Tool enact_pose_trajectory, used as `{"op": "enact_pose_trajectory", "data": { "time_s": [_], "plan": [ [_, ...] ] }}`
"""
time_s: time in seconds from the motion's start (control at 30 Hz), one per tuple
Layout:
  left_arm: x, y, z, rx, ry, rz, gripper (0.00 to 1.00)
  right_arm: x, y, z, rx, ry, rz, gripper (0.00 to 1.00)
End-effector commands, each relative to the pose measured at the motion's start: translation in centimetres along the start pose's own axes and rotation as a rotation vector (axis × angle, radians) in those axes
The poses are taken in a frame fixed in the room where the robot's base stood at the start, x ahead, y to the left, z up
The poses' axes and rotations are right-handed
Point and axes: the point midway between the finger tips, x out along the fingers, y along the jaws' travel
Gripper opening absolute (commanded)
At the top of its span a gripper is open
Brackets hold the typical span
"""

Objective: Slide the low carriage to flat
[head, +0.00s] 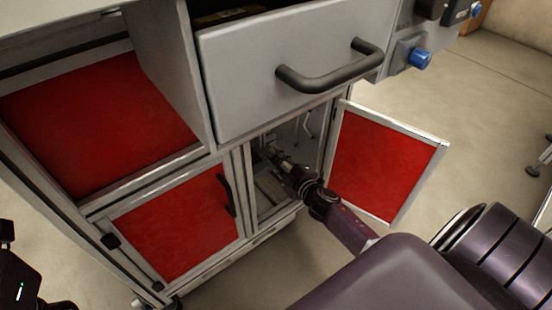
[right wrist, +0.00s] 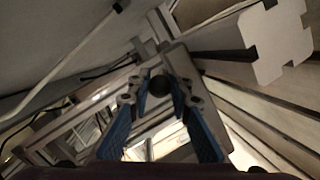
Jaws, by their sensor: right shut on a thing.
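My right gripper (head: 276,157) reaches into the open lower right cabinet bay, its wrist just outside the opening. In the right wrist view its blue-padded fingers (right wrist: 158,92) are shut on a dark round knob (right wrist: 158,84). A grey metal plate (right wrist: 182,62) lies right behind the knob. This looks like the low carriage, but its outline and tilt are hard to make out. In the head view the gripper hides most of what it holds. A dark part of my left arm (head: 20,280) shows at the lower left edge; its jaws do not show clearly.
An open red door (head: 385,165) stands right of my right arm. A closed red door (head: 180,228) is to the left. A grey drawer (head: 250,75) with a dark handle (head: 330,75) juts out above. A profile bar (right wrist: 262,42) runs close by the gripper at upper right.

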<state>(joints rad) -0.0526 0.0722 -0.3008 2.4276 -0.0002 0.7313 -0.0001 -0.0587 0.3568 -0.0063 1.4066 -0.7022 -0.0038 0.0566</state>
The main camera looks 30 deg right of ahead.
Motion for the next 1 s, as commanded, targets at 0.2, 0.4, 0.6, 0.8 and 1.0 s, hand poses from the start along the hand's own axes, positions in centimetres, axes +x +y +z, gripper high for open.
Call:
{"op": "enact_pose_trajectory", "data": {
  "time_s": [0.2, 0.4, 0.6, 0.8, 1.0],
  "plan": [
    [-0.1, 0.0, 0.0, 0.000, 0.000, 0.000, 0.00, 0.4, 0.0, -0.1, 0.000, 0.001, 0.000, 0.00],
    [-0.4, 0.0, 0.2, 0.000, -0.007, 0.000, 0.00, 3.8, 0.4, -0.9, 0.002, 0.002, 0.002, 0.00],
    [-0.2, 0.1, 0.1, 0.003, 0.011, 0.010, 0.00, 6.8, 0.6, -1.6, 0.001, 0.002, 0.000, 0.00],
    [0.7, 0.2, -0.4, 0.005, 0.037, 0.016, 0.00, 7.6, 0.8, -1.8, 0.000, 0.001, 0.000, 0.00],
    [0.8, 0.1, -0.6, 0.005, 0.040, 0.014, 0.00, 7.6, 0.9, -1.9, 0.000, 0.001, 0.001, 0.00]
  ]
}}
